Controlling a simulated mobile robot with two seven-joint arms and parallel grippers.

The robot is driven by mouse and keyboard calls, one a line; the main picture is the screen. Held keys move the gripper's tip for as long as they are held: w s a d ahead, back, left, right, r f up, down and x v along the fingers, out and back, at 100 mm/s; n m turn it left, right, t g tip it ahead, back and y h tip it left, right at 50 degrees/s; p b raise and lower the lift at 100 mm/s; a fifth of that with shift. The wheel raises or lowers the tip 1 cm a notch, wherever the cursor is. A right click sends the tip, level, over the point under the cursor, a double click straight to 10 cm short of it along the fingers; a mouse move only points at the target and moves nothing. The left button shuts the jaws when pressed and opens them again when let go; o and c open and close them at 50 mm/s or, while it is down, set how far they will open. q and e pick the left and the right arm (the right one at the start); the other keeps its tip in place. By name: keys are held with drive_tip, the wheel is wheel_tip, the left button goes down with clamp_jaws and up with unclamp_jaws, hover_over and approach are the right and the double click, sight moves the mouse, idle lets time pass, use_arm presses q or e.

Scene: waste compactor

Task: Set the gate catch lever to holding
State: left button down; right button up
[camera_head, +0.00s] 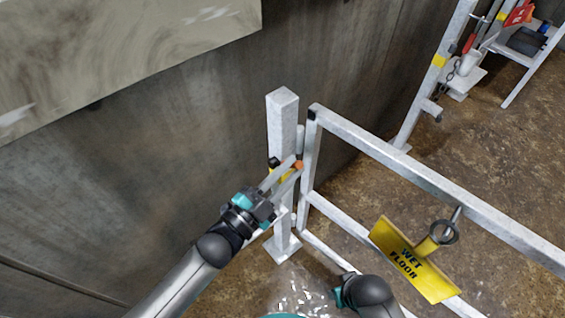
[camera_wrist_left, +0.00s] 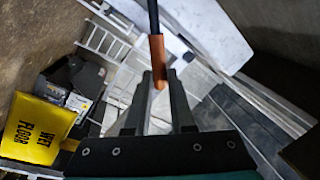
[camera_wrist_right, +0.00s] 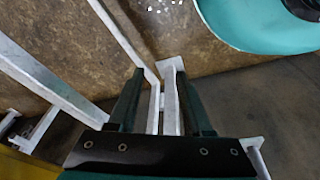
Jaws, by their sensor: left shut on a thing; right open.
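The gate catch lever shows as an orange grip (camera_head: 299,165) beside the pale square gate post (camera_head: 283,125), near a yellow and black patch. In the left wrist view the orange-brown grip (camera_wrist_left: 157,58) on a dark rod lies between the fingertips. My left gripper (camera_head: 284,173) is shut on this grip; the fingers hide part of the lever in the head view. The metal gate (camera_head: 400,157) stands right beside the post. My right gripper (camera_wrist_right: 160,85) is open and empty, with metal bars beyond its fingers. Any holding mark is not readable.
A yellow wet floor sign (camera_head: 414,260) hangs on the gate rails. A grey wall (camera_head: 130,180) runs behind the post. A white frame with a red tag (camera_head: 519,14) stands at the far right. Open brown floor (camera_head: 480,130) lies behind the gate.

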use_arm(q)
drive_tip(key=shift+s+d+f+m+h+b, duration=0.15)
drive_tip(key=shift+s+f+m+h+b, duration=0.15)
drive_tip(key=shift+f+m, duration=0.3)
drive_tip(key=shift+s+d+f+m+h+b, duration=0.1)
drive_tip(key=shift+s+d+f+m+b, duration=0.1)
drive_tip(key=shift+f+m+b, duration=0.35)
use_arm(e)
drive_tip(key=shift+w+a+r+t, duration=0.15)
drive_tip(key=shift+w+r, duration=0.35)
drive_tip(key=shift+r, duration=0.35)
drive_tip(key=shift+w+a+r+t, duration=0.15)
drive_tip(key=shift+w+r, duration=0.3)
drive_tip(key=shift+r, duration=0.35)
use_arm(q)
drive_tip(key=shift+r, duration=0.2)
use_arm(e)
drive_tip(key=shift+d, duration=0.1)
use_arm(q)
drive_tip(key=c, duration=0.8)
unclamp_jaws()
